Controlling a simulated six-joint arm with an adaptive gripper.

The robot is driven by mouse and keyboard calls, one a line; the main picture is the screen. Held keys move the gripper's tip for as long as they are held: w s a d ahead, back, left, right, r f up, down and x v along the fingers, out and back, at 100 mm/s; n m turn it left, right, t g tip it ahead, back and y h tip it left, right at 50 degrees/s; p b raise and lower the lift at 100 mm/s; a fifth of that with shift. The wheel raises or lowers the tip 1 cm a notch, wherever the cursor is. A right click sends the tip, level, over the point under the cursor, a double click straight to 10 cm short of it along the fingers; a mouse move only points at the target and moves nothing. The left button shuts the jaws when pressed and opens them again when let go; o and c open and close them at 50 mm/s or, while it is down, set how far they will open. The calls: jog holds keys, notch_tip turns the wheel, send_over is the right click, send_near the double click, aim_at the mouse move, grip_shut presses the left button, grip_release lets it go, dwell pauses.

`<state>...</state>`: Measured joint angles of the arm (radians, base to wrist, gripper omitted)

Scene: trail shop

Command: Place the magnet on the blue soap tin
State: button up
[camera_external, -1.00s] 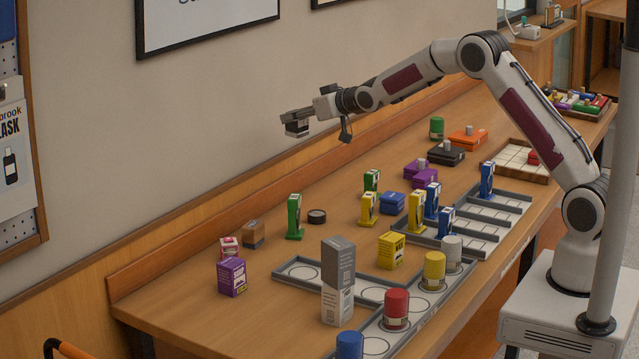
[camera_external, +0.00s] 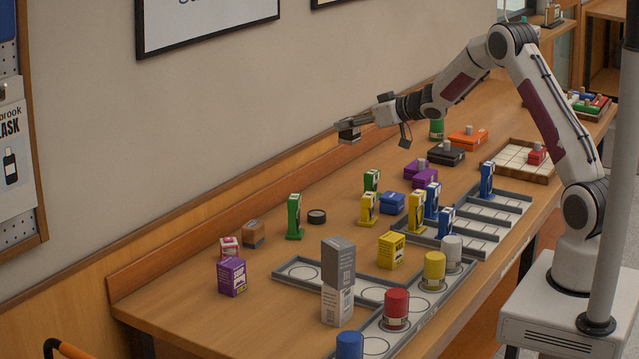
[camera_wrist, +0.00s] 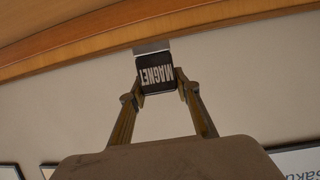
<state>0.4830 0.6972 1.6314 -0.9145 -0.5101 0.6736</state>
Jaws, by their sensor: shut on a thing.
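My gripper (camera_external: 362,124) is shut on the magnet (camera_external: 348,136), a small dark block with a grey face, and holds it in the air above the back of the counter. In the wrist view the magnet (camera_wrist: 154,74) sits between the fingertips (camera_wrist: 157,84), its "MAGNET" label upside down. The blue soap tin (camera_external: 392,203) appears to be the low blue box on the counter, between a yellow-and-white box and the grey racks. It is below and right of my gripper in the external view, apart from it, and out of the wrist view.
Upright green (camera_external: 294,217), yellow (camera_external: 417,212) and blue (camera_external: 432,200) items stand around the tin. A stacked grey-and-white box (camera_external: 338,282) stands in front. The wall runs behind the counter (camera_external: 190,300).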

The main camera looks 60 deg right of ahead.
jog(key=s+d+f, duration=0.4)
jog(key=s+d, duration=0.1)
jog(key=s, duration=0.5)
jog(key=shift+s+n+y, duration=0.3)
jog(key=shift+y, duration=0.1)
jog(key=shift+f, duration=0.1)
send_over(392, 195)
jog(key=shift+s+a+f, duration=0.1)
jog(key=shift+f, duration=3)
jog(key=shift+f, duration=1.85)
jog(key=shift+f, duration=0.15)
jog(key=o, duration=1.2)
